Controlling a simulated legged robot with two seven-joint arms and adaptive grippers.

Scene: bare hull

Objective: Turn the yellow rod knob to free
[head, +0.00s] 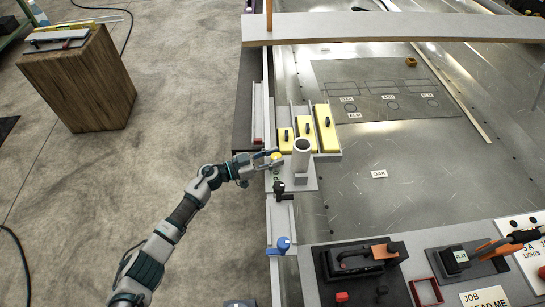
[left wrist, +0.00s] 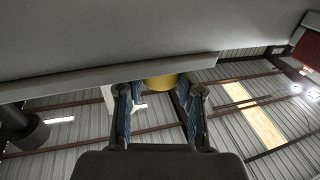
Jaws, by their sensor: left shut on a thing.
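The yellow rod knob (head: 276,155) sits at the left edge of a grey plate that carries a pale upright tube (head: 301,155). My left gripper (head: 270,158) reaches it from the left, and its fingers are shut on the knob. In the left wrist view the yellow knob (left wrist: 160,81) shows between the two blue-padded fingers of the left gripper (left wrist: 160,95), below a grey slab. The knob's far side and any free mark are hidden or too small to read. My right gripper is not in view.
Several yellow blocks with dark knobs (head: 325,130) stand just behind the plate. A black knob (head: 279,188) and a blue knob (head: 283,244) are in front of it. A bench with tools (head: 445,237) lies at lower right. The floor at left is mostly clear.

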